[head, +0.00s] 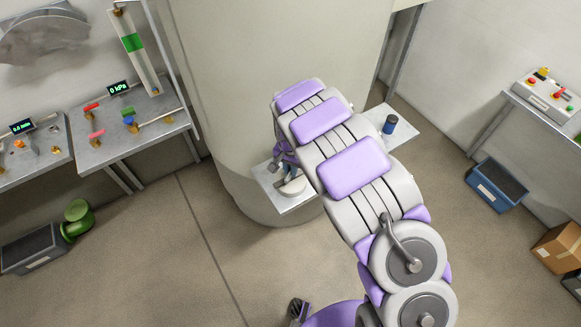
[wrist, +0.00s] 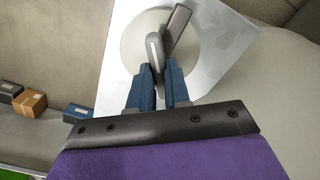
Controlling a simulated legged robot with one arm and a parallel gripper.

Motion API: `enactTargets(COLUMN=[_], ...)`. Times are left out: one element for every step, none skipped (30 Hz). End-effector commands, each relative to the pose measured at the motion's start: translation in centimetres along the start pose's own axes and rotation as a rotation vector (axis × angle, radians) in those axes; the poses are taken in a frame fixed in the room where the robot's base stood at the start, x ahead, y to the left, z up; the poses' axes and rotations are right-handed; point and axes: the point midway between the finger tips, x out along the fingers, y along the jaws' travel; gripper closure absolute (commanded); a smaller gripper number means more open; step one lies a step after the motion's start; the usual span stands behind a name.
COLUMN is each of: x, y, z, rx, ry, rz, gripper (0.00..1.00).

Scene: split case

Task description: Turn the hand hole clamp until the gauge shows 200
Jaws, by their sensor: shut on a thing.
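The hand hole clamp shows in the wrist view as a grey upright handle (wrist: 155,47) and a dark bar (wrist: 179,22) over a pale round disc (wrist: 133,48). My gripper (wrist: 161,78) has its blue fingers shut on the clamp at the grey handle. In the head view my gripper (head: 284,160) is at the pale disc (head: 293,188), partly hidden by my arm. A small display (head: 118,88) on the left bench reads 0 kPa. A second display (head: 22,126) further left is too small to read surely.
The disc sits on a small metal shelf (head: 275,199) against a large pale column (head: 225,110). A dark blue can (head: 389,123) stands at the shelf's right part. A blue bin (head: 496,184) and a cardboard box (head: 558,247) are on the right floor.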

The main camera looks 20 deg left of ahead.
Motion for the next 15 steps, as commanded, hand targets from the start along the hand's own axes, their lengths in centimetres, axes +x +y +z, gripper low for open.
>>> enactTargets(x=[0.06,0.07,0.06,0.07,0.07,0.08,0.08,0.08,0.08,0.08,0.08,0.08,0.09,0.09,0.09], y=[-0.02,-0.03,-0.05,-0.06,-0.07,-0.08,-0.09,-0.10,-0.11,-0.12,-0.13,-0.14,-0.15,-0.16,-0.17], z=[0.17,0.17,0.17,0.18,0.18,0.19,0.19,0.19,0.19,0.19,0.19,0.20,0.21,0.21,0.19], rx=[0.003,0.005,0.006,0.007,0.007,0.007,0.007,0.007,0.007,0.007,0.007,0.007,0.006,0.006,0.006], ry=[-0.004,-0.004,-0.004,-0.004,-0.004,-0.004,-0.004,-0.004,-0.004,-0.004,-0.004,-0.005,-0.005,-0.005,-0.004], rz=[0.002,0.002,0.002,0.002,0.002,0.002,0.002,0.002,0.002,0.002,0.002,0.002,0.002,0.002,0.002], gripper=[1.00,1.00,1.00,1.00,1.00,1.00,1.00,1.00,1.00,1.00,1.00,1.00,0.82,0.79,0.75])
